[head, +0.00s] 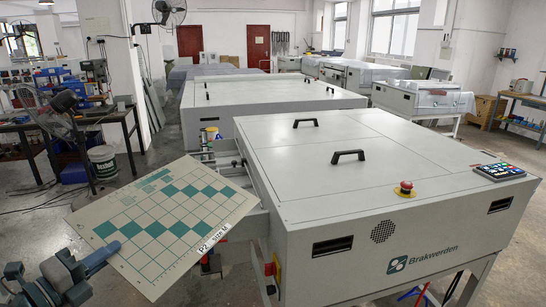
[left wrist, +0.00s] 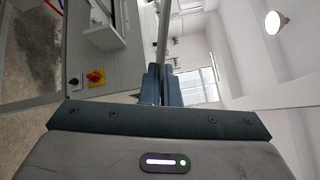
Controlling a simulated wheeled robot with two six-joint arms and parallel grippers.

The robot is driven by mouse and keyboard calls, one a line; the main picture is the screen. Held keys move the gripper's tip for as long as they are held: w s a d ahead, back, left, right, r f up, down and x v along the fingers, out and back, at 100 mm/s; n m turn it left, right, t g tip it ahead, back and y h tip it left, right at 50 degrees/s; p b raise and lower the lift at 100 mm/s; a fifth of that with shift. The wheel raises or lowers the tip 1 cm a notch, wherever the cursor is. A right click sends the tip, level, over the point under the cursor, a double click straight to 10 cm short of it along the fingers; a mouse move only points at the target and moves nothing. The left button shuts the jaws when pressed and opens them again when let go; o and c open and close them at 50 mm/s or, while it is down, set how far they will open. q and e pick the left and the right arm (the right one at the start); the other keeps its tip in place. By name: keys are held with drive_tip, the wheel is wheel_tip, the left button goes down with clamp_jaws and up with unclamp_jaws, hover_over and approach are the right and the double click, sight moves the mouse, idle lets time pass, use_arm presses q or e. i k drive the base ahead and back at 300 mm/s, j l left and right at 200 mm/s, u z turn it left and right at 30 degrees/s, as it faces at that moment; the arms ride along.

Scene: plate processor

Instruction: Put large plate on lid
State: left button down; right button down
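The large plate (head: 168,213) is a thin beige sheet with a teal checker pattern and "P2 SIZE M" along its edge. My left gripper (head: 104,256) is shut on its near left edge, in the head view. The plate is tilted, left of the plate processor. In the left wrist view the plate (left wrist: 163,38) shows edge-on between the fingers of the left gripper (left wrist: 157,82). The lid (head: 290,165) is the flat light grey top of the processor, with two black handles; it looks shut and bare. The plate appears apart from the lid. My right gripper is not in view.
A red emergency button (head: 404,187) and a keypad (head: 499,171) sit on the processor's top near the front and right. An open side section of the processor (head: 222,160) lies behind the plate. A second processor (head: 270,98) stands behind. A fan and benches stand at left.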

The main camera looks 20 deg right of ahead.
sight(278, 166)
drive_tip(key=i+l, duration=0.3)
drive_tip(key=l, duration=0.15)
drive_tip(key=i+l, duration=0.25)
drive_tip(key=l, duration=0.2)
drive_tip(key=i+l, duration=0.3)
drive_tip(key=l, duration=0.15)
drive_tip(key=i+l, duration=0.25)
drive_tip(key=l, duration=0.15)
